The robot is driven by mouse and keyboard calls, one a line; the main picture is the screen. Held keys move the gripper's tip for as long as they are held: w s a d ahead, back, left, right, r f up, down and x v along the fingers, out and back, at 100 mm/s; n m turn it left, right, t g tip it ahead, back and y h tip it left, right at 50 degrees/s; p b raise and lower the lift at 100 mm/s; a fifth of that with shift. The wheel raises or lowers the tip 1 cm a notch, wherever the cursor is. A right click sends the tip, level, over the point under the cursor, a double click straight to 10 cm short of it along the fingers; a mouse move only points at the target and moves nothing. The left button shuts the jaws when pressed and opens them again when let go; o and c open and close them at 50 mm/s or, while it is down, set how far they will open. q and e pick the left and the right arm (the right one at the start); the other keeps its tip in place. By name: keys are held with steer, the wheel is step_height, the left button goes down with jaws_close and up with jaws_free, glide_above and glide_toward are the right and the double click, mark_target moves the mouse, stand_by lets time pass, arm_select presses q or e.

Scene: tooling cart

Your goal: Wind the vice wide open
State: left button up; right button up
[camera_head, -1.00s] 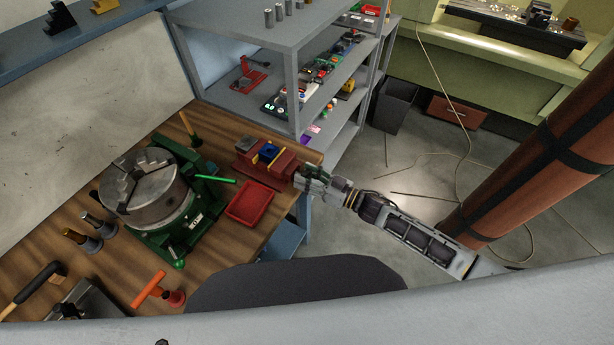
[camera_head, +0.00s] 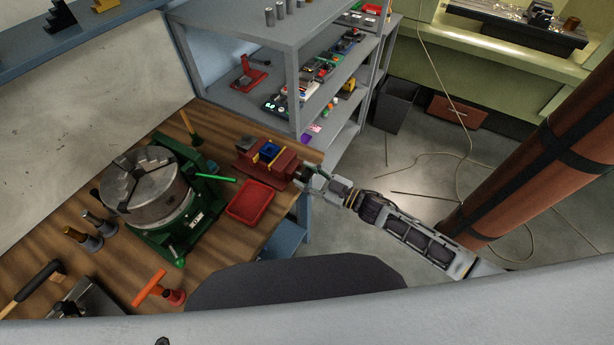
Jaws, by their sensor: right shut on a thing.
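The red vice (camera_head: 282,167) sits at the right end of the wooden bench, with a blue piece (camera_head: 269,151) and yellow parts at its jaws. The jaw gap is too small to judge. My right gripper (camera_head: 304,175) is at the vice's right end, at the bench edge, shut on what appears to be the vice handle. The handle is mostly hidden by the fingers. My left gripper is not in view.
A red tray (camera_head: 250,203) lies just in front of the vice. A large chuck on a green base (camera_head: 150,197) stands to the left, its green handle pointing at the vice. Grey shelves (camera_head: 245,95) stand behind. Open floor lies right of the bench.

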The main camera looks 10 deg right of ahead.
steer(key=o, duration=1)
steer(key=shift+v, duration=6.05)
